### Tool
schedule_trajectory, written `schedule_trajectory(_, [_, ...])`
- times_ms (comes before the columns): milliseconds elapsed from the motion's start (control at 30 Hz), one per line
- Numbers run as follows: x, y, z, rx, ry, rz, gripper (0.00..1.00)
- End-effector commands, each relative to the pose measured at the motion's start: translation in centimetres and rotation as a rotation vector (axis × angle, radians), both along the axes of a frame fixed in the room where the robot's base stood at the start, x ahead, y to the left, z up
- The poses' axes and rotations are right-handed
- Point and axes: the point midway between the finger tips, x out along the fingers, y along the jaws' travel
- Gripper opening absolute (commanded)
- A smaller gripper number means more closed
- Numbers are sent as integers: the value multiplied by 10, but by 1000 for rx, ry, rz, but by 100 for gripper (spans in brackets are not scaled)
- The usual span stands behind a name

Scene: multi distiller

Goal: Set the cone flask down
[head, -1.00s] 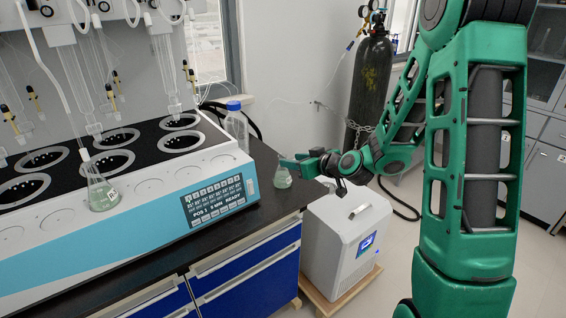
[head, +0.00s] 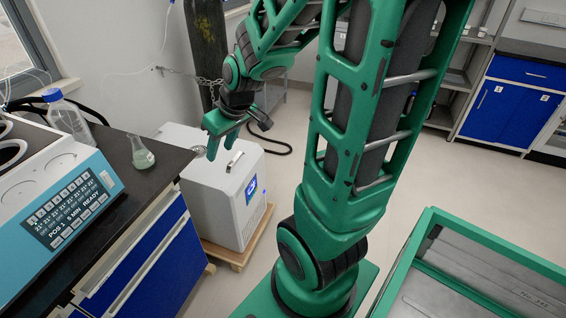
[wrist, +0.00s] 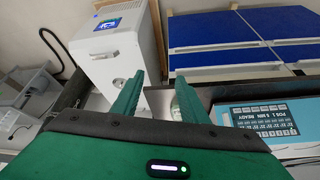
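The cone flask (head: 141,153) is clear glass with pale green liquid. It stands upright on the black countertop (head: 160,172), just right of the distiller's display panel.
The distiller (head: 75,205) and a blue-capped bottle (head: 66,117) stand on the counter at left. A white box unit (head: 215,200) sits on a wooden base below. A dark gas cylinder (head: 206,45) is behind. A green-framed tray (head: 440,222) is at lower right.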

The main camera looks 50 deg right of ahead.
Motion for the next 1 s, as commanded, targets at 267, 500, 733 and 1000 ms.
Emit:
schedule_trajectory(267, [-143, -33, 29, 41, 305, -387, 40])
schedule_trajectory(500, [-203, -22, 40, 88, 431, -563, 40])
schedule_trajectory(733, [-207, -21, 40, 92, 441, -575, 40])
schedule_trajectory(1000, [-207, -22, 40, 92, 440, -574, 40])
